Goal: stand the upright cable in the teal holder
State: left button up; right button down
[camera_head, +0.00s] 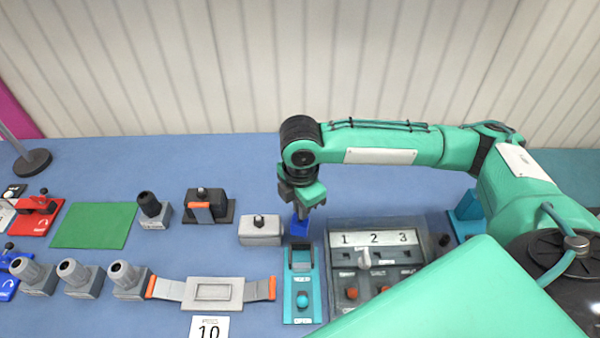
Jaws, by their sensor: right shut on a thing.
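My right gripper (302,205) points down and is shut on a small blue piece (299,227), just behind a teal holder (302,313) with a dark slot and a round knob. The gripper covers the top of the blue piece. I cannot tell for sure that this piece is the upright cable, or whether it touches the table. Another teal block (466,212) stands at the right, partly hidden by my arm. My left gripper is not in view.
A grey panel (340,226) marked 1, 2, 3 stands right of the teal holder. A light grey box (260,231) is close on the left. Several grey connectors, a white-grey strap unit (214,293) and a green mat (95,224) lie further left. The blue table behind is clear.

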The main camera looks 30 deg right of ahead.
aim_at(299, 227)
jog(key=shift+s+a+f+n+p, duration=0.1)
jog(key=shift+s+a+n+p, duration=0.1)
jog(key=shift+s+n, duration=0.3)
jog(key=shift+s+a+f+n+p, duration=0.1)
jog(key=shift+s+a+n, duration=0.05)
jog(key=shift+s+n, duration=0.3)
jog(key=shift+n, duration=0.25)
jog(key=f+b, duration=0.1)
jog(key=b, duration=0.1)
jog(key=f+b, duration=0.4)
jog(key=shift+s+a+f, duration=0.1)
jog(key=shift+s+f, duration=0.1)
jog(key=shift+s, duration=0.1)
jog(key=shift+p, duration=0.7)
jog(key=shift+f, duration=0.1)
jog(key=shift+f+b, duration=0.35)
jog(key=shift+f, duration=0.65)
